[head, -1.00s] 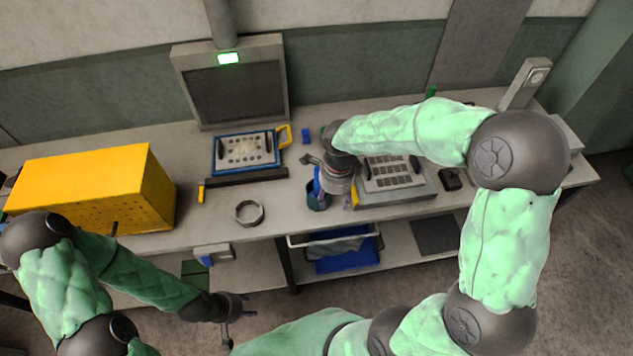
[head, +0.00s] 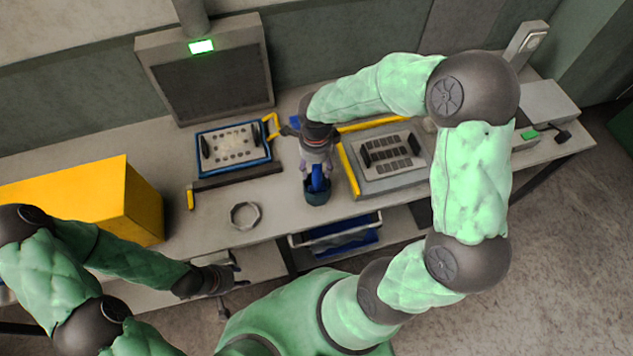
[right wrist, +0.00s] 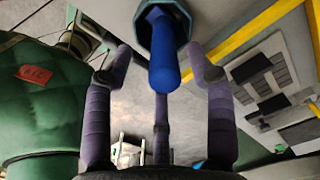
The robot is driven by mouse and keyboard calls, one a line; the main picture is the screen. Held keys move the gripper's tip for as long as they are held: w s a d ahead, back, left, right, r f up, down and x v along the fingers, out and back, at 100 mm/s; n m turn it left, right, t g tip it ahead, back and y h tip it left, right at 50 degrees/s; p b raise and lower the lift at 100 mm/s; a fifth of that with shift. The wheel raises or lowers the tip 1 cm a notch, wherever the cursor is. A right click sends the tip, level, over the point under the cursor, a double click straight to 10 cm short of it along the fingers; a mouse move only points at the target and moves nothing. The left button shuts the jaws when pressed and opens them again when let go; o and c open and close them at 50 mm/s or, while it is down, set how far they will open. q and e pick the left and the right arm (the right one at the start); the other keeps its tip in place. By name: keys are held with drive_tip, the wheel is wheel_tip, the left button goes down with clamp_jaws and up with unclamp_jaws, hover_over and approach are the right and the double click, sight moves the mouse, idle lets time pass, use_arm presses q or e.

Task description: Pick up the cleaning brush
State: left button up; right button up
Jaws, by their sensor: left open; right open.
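The cleaning brush shows as a blue handle (head: 319,178) standing up out of a dark teal cup (head: 317,197) near the bench's front edge; its bristle end is hidden. In the right wrist view the rounded handle (right wrist: 164,60) points toward the camera from the teal cup (right wrist: 144,38). My right gripper (head: 316,174) is over the cup, pointing down. In the right wrist view its purple fingers (right wrist: 160,65) are spread on both sides of the handle, with gaps between. My left gripper (head: 232,282) is open and empty, low in front of the bench.
A metal ring (head: 245,215) lies left of the cup. A blue-framed tray (head: 263,150) stands behind it. A grey fixture plate (head: 370,186) with yellow strips (head: 348,170) is close right of the cup. A yellow box (head: 140,205) is at the left. A blue bin hangs below the bench.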

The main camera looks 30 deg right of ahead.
sight(317, 176)
drive_tip(key=shift+w+f, duration=0.15)
drive_tip(key=shift+f, duration=0.45)
drive_tip(key=f, duration=0.5)
drive_tip(key=shift+d, duration=0.2)
drive_tip(key=shift+r, duration=0.1)
clamp_jaws()
